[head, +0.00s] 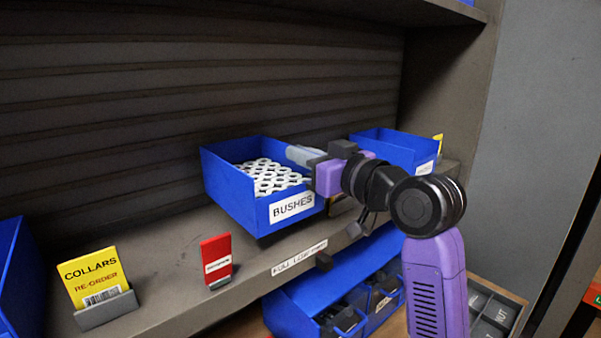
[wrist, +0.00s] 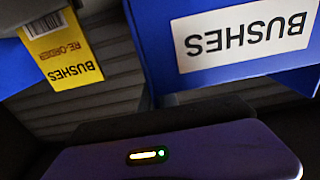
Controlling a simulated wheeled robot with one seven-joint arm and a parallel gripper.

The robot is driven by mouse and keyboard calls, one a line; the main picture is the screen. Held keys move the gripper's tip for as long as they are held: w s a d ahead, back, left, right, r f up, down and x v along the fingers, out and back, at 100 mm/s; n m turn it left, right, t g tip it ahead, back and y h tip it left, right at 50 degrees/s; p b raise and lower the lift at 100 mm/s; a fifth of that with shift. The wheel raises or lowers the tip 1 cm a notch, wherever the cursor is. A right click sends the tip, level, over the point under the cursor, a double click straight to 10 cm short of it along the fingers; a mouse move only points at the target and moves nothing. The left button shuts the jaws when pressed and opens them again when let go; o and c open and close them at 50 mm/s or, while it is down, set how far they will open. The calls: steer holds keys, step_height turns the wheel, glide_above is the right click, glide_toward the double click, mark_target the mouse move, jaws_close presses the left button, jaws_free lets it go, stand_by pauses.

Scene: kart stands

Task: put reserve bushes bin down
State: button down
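The blue bushes bin (head: 235,199) is full of white ring-shaped bushes (head: 268,178) and has a white BUSHES label on its front. It is upright over the shelf's front part, its dark underside just showing; a gap below is hard to judge. My gripper (head: 304,158) is at the bin's right wall, across the rim, and looks shut on it; the fingertips are partly hidden. In the wrist view the bin's labelled front (wrist: 245,35) is upside down and close; the fingers do not show there.
A second blue bin (head: 425,153) stands to the right. A yellow BUSHES re-order card (wrist: 60,45) shows in the wrist view. A red card (head: 217,260) and a yellow COLLARS card (head: 95,278) stand on the shelf (head: 170,258) at left. Blue bins (head: 290,318) sit below.

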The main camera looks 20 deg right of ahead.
mark_target(301, 174)
steer(key=shift+f, duration=1.9)
steer(key=shift+f, duration=0.25)
steer(key=c, duration=1.6)
jaws_free()
steer(key=shift+c, duration=0.2)
steer(key=shift+r, duration=0.2)
steer(key=b+v, duration=0.2)
steer(key=v, duration=1)
